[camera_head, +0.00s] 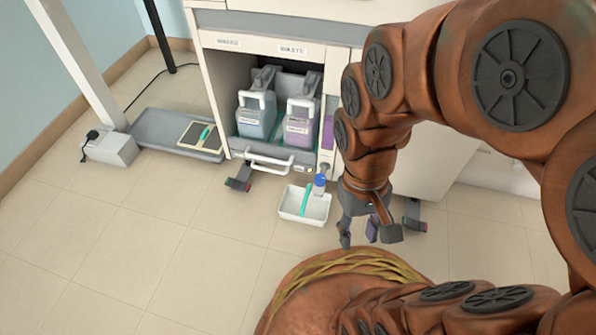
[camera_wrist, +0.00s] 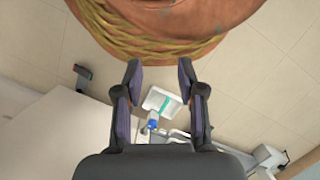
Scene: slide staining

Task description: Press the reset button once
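I cannot make out a reset button for certain in either view. The cabinet (camera_head: 208,75) has an open lower bay with a front panel, and a small dark spot (camera_head: 309,169) sits at that panel's right end, too small to identify. My gripper (camera_head: 368,235) hangs pointing down in front of the cabinet's right part, above the floor. In the wrist view my gripper (camera_wrist: 160,75) is open, its two fingers wide apart with nothing between them.
A white tray (camera_head: 288,214) with a teal strip lies on the floor below a blue-capped part (camera_head: 320,181). A grey platform (camera_head: 150,128) is at left. The front left floor is clear.

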